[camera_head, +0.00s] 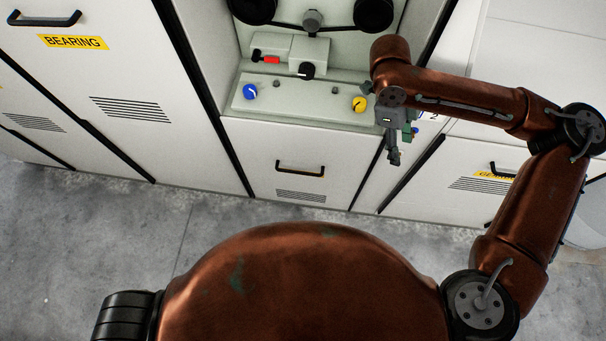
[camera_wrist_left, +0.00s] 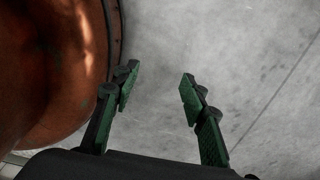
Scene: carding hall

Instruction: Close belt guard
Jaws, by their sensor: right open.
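The belt (camera_head: 285,25) runs between black pulleys in an open bay of the white machine, at the top of the head view. I cannot tell for sure which panel is the belt guard. A white panel with a black handle (camera_head: 300,168) is below the bay. My right gripper (camera_head: 393,158) hangs pointing down in front of the machine, right of that handle and apart from it; it is open and nothing shows in it. My left gripper (camera_wrist_left: 157,95) shows in the left wrist view, open and empty over the floor, beside my copper-coloured body.
In the bay are a blue knob (camera_head: 250,91), a yellow knob (camera_head: 359,104) and a red switch (camera_head: 271,60). The panel marked BEARING (camera_head: 110,95) is at the left, with a handle (camera_head: 45,19). Grey concrete floor (camera_head: 150,225) in front is clear.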

